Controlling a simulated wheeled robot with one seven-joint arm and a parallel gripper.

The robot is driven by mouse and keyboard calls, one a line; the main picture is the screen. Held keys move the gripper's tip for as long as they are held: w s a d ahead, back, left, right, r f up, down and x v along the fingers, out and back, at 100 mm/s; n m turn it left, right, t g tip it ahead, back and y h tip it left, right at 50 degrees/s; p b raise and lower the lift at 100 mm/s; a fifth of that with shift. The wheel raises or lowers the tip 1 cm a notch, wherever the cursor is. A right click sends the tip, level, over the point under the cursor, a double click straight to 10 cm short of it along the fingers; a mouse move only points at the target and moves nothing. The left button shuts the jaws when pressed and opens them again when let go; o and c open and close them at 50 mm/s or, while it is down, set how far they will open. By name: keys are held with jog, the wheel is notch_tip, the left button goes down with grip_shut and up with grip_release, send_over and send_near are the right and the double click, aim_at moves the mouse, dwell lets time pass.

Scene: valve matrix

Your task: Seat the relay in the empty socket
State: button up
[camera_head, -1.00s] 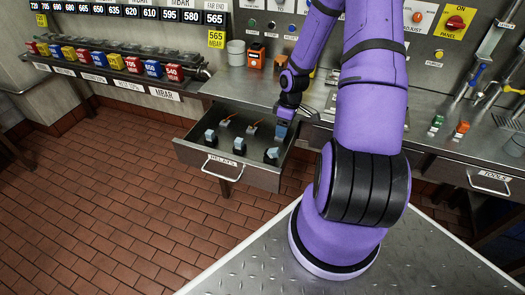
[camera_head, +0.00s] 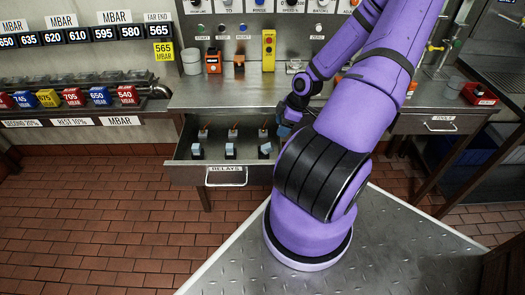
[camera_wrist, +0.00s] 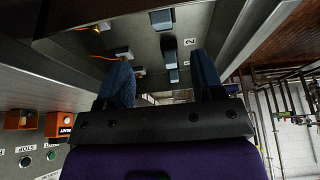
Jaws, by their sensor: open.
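The open drawer labelled RELAYS (camera_head: 225,170) holds several small relays with pale blue-grey tops, one at the front left (camera_head: 197,151), one at the front middle (camera_head: 230,151). They also show between my fingers in the wrist view, one nearer (camera_wrist: 170,58) and one farther up (camera_wrist: 162,20). My gripper (camera_wrist: 164,76) is open, its two blue-grey fingers spread, with no relay clearly held. In the head view my gripper (camera_head: 286,128) is at the drawer's right side, partly hidden by my arm. I cannot make out the empty socket in either view.
An orange box (camera_head: 213,62), a darker orange-brown item (camera_head: 239,66) and a yellow control box (camera_head: 268,50) are at the back of the steel counter (camera_head: 220,95). A red tray (camera_head: 480,94) is at the right. Tiled floor lies open left of my base.

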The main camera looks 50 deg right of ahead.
aim_at(271, 144)
jog(key=shift+x, duration=5.25)
jog(key=c, duration=1.1)
